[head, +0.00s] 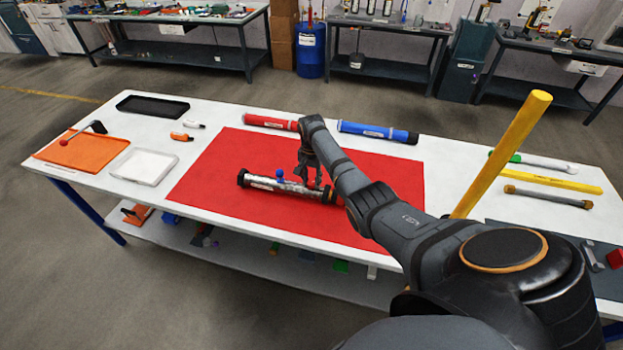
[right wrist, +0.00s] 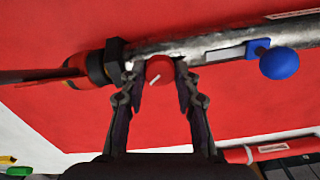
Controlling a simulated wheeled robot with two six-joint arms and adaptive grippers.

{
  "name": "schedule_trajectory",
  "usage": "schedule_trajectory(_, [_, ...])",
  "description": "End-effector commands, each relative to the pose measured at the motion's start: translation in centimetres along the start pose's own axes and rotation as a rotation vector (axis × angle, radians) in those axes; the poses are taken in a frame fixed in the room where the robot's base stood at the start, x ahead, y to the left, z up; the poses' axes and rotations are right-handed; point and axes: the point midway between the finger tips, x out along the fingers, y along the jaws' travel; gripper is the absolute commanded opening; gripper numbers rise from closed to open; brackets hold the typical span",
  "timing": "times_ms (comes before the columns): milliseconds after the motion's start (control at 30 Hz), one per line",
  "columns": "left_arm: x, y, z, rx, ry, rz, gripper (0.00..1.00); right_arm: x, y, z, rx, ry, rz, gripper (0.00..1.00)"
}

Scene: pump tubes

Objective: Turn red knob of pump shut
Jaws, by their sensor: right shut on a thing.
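The pump is a metallic tube (head: 262,183) lying on the red mat (head: 228,160), with a black cap at its left end and a blue knob (head: 281,175) on its side. The right wrist view shows its metal tube (right wrist: 215,44), the blue knob (right wrist: 280,64) and a black collar near a red end section. My right gripper (head: 312,184) reaches down to the pump from the right. Its fingers (right wrist: 158,82) close on the round red knob (right wrist: 160,68), which has a white mark. My left gripper is not in view.
A red tube (head: 270,121) and a blue tube (head: 378,132) lie at the mat's back edge. An orange tray (head: 75,152) and white tray (head: 145,166) are at the left. A tall yellow bar (head: 503,150) rises at right, near lying rods. The mat's left side is clear.

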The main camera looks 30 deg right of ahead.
Motion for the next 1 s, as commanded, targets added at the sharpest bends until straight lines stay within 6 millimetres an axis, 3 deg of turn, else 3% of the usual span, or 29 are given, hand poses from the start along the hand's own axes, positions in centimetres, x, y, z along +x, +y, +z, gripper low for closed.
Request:
schedule_trajectory(400, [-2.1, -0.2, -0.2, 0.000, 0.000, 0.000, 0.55, -0.2, 0.0, 0.0, -0.361, 0.000, 0.001, 0.00])
schedule_trajectory(1000, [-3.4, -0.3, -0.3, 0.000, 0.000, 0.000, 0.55, -0.2, -0.1, 0.0, -0.930, 0.002, 0.000, 0.00])
